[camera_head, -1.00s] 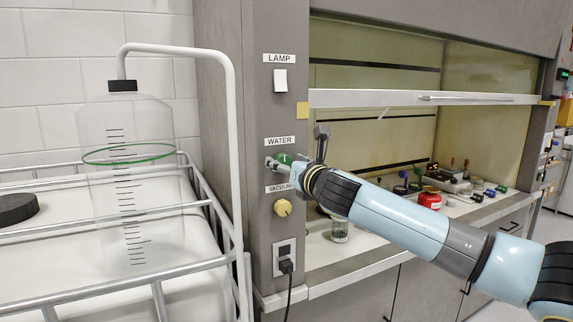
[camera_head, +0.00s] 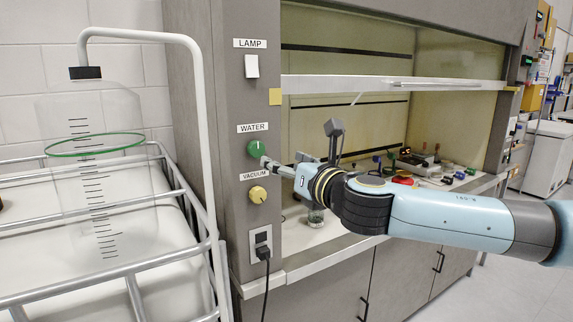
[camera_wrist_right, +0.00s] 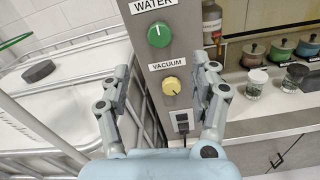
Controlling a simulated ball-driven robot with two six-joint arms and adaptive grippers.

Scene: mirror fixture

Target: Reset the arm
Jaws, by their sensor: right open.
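My right arm comes in from the right in the head view. Its gripper (camera_head: 268,163) is in front of the fume hood's side panel, just below and right of the green WATER knob (camera_head: 254,149). In the right wrist view the gripper (camera_wrist_right: 160,95) is open and empty, with its fingers wide apart. The green knob (camera_wrist_right: 160,34) and the yellow VACUUM knob (camera_wrist_right: 171,86) show beyond and between the fingers, and neither is held. The yellow knob (camera_head: 258,195) sits below the gripper in the head view. My left gripper is out of view.
The hood's worktop holds a glass jar (camera_head: 316,216) and a red container (camera_head: 403,180). A white lamp switch (camera_head: 252,66) and a socket with a black plug (camera_head: 262,250) are on the panel.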

